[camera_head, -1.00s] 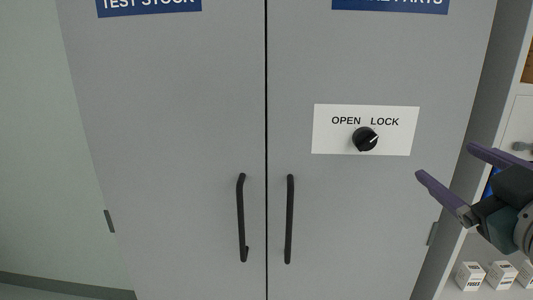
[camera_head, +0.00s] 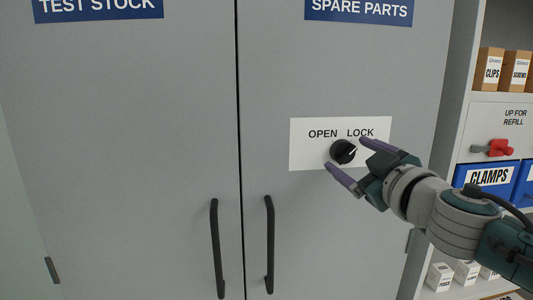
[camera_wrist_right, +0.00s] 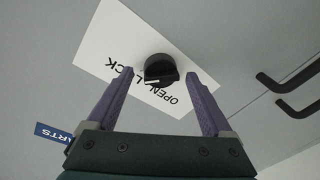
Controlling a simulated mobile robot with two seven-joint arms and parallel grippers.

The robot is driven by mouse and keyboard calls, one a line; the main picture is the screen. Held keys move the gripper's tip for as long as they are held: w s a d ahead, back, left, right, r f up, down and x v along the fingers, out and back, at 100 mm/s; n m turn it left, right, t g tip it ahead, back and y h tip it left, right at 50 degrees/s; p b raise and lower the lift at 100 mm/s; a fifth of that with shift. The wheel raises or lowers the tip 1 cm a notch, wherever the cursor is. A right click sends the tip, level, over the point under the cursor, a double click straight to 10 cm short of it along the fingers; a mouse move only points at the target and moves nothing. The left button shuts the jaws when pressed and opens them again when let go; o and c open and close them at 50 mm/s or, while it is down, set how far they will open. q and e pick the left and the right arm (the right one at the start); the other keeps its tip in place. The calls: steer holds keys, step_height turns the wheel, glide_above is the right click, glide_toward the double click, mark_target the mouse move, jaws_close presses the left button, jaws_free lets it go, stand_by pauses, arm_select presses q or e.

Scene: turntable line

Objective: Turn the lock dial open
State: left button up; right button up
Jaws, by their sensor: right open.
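The black lock dial (camera_head: 343,152) sits on a white plate (camera_head: 302,158) marked OPEN and LOCK, on the right cabinet door. Its white pointer mark points up and right, toward LOCK. My right gripper (camera_head: 345,160) is open in front of the plate, its purple fingers reaching toward the dial. In the right wrist view the dial (camera_wrist_right: 160,69) shows beyond and between the open fingertips (camera_wrist_right: 163,78), with nothing held. Whether a finger touches the dial I cannot tell. My left gripper is not in view.
Two black door handles (camera_head: 217,248) (camera_head: 269,245) stand below and left of the plate. To the right is an open shelf with small boxes (camera_head: 490,68), a blue CLAMPS bin (camera_head: 487,177) and a red-handled part (camera_head: 499,147). The left door is clear.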

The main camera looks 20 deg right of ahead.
steer(key=shift+w, duration=0.35)
steer(key=shift+c, duration=0.4)
steer(key=c, duration=1.2)
steer(key=shift+c, duration=0.2)
